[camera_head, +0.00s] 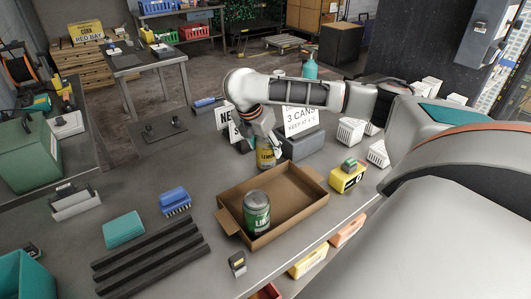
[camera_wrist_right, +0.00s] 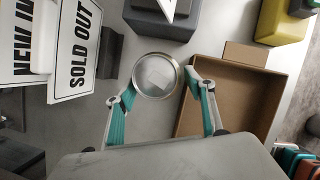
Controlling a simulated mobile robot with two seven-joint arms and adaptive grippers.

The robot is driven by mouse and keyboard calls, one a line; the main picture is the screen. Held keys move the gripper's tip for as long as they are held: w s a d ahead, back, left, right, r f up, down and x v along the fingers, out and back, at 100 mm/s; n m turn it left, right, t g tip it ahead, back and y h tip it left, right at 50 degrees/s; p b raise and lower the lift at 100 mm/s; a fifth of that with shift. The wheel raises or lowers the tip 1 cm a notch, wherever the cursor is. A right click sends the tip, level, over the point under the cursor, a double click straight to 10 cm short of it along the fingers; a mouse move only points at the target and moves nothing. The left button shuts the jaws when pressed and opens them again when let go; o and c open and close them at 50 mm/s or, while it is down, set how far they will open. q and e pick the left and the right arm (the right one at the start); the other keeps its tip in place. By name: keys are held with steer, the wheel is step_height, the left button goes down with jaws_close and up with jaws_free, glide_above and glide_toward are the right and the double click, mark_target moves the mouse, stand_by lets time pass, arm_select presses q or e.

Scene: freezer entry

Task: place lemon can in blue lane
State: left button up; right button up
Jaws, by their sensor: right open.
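The yellow lemon can (camera_head: 265,158) stands on the grey counter just behind the open cardboard box (camera_head: 228,190). My right gripper (camera_head: 263,144) reaches down over the can from above. In the right wrist view the can's round metal top (camera_wrist_right: 157,75) lies between the spread teal fingers of the right gripper (camera_wrist_right: 158,92). The gripper is open; whether a finger touches the can cannot be told. A green-labelled can (camera_head: 257,214) stands upright inside the box. I cannot make out a blue lane. My left gripper is out of view.
Behind the can stand white signs, one reading "3 CANS" (camera_head: 301,120), and a grey block (camera_head: 303,144). A yellow device (camera_head: 347,178) is right of the box. A blue block (camera_head: 175,201) and dark ribbed strips (camera_head: 150,256) lie left.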

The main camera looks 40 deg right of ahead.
steer(key=shift+x, duration=1.9)
steer(key=shift+w+a, duration=0.1)
steer(key=shift+a, duration=0.05)
steer(key=c, duration=1.3)
